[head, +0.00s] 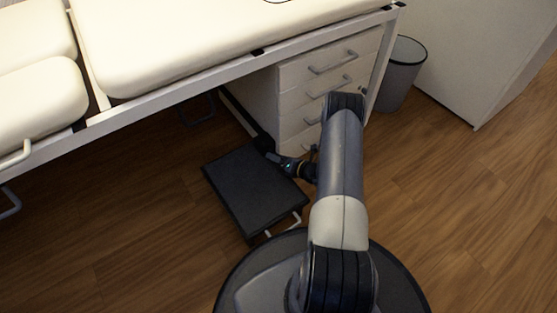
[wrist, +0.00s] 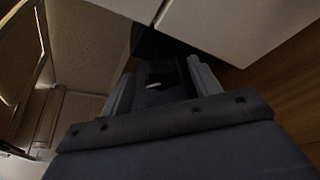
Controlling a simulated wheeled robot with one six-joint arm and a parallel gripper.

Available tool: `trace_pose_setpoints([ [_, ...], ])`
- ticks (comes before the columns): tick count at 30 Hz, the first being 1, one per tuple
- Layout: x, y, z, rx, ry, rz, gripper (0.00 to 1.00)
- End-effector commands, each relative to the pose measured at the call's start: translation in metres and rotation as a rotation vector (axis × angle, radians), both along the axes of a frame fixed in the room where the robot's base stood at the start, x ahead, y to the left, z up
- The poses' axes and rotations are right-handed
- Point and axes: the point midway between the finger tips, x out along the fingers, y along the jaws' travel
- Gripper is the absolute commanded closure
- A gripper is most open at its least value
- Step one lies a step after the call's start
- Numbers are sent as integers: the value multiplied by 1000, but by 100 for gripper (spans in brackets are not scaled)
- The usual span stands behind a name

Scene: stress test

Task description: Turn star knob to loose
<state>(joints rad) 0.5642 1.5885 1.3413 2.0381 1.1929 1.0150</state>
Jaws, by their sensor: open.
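I cannot clearly make out a star knob in either view. My gripper (head: 277,158) is low beside the drawer unit, just above the far end of the black step stool. In the wrist view my gripper (wrist: 162,72) has its two grey fingers apart, with dark space between them and a small pale mark. A black block-like part (wrist: 148,42) lies just beyond the fingertips; I cannot tell what it is or whether it touches them. My arm hides part of the drawer fronts in the head view.
A cream padded couch (head: 180,45) on a white frame spans the upper left. The white drawer unit (head: 300,100) stands under it. The black step stool (head: 245,192) is on the wood floor. A grey bin (head: 400,78) stands at right. Floor at lower right is clear.

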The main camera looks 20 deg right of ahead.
Motion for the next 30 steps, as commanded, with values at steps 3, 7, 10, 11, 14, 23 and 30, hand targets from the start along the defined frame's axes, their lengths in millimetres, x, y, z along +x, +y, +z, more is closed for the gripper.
trace_pose_setpoints([
  [3,2,1,0,0,0,0,41],
  [7,1,1,0,0,0,0,41],
  [10,1,1,0,0,0,0,47],
  [11,1,0,0,0,0,0,49],
  [14,1,0,0,0,0,0,57],
  [23,1,1,0,0,0,0,82],
  [30,1,1,0,-12,-3,1,86],
])
